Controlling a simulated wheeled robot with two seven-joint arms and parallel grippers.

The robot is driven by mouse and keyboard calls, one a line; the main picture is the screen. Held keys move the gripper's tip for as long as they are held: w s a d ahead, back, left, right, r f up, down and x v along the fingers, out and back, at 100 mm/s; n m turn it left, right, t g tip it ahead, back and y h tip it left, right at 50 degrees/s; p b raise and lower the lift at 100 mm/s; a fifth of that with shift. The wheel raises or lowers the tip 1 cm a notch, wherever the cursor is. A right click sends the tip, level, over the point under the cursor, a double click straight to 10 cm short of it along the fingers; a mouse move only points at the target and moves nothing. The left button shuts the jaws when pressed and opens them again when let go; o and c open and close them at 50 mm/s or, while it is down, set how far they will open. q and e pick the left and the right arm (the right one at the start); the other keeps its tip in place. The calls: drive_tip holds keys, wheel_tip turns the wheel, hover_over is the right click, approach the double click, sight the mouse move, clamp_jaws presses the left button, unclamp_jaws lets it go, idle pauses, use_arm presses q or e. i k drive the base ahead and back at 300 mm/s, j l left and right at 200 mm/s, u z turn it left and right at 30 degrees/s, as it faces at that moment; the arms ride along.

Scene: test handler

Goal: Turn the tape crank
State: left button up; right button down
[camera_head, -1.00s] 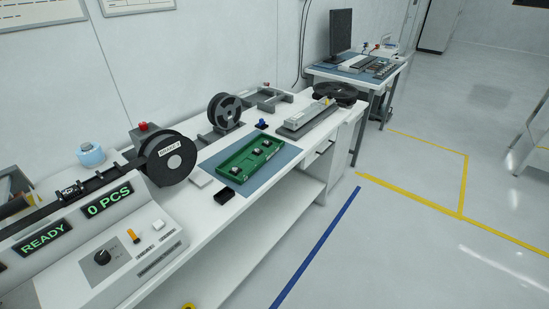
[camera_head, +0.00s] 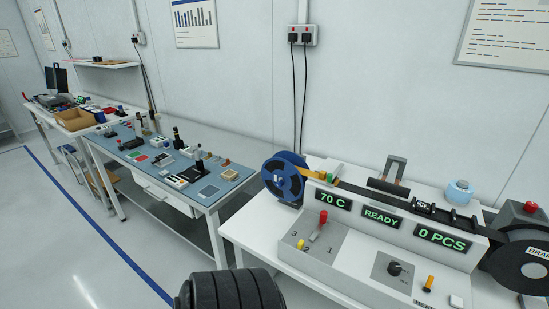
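The taping machine (camera_head: 330,250) stands on a white bench at the right, with green displays reading 70 C, READY and 0 PCS. A small lever with a red knob (camera_head: 323,217) stands on its front panel near the numbers 3, 2 and 1. A black dial (camera_head: 394,268) sits on the panel to the right. I cannot tell which part is the tape crank. A blue reel (camera_head: 284,178) is at the machine's left end, and a black reel (camera_head: 530,268) is cut off at the right edge. Neither gripper is in view.
A blue-topped bench (camera_head: 150,150) with several small parts stands to the left. A farther bench holds a cardboard box (camera_head: 75,119). The floor (camera_head: 60,260) at lower left is clear, with a blue line. A red button box (camera_head: 529,212) stands behind the black reel.

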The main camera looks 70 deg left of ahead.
sight(317, 232)
drive_tip(key=u, duration=1.8)
drive_tip(key=j, duration=0.1)
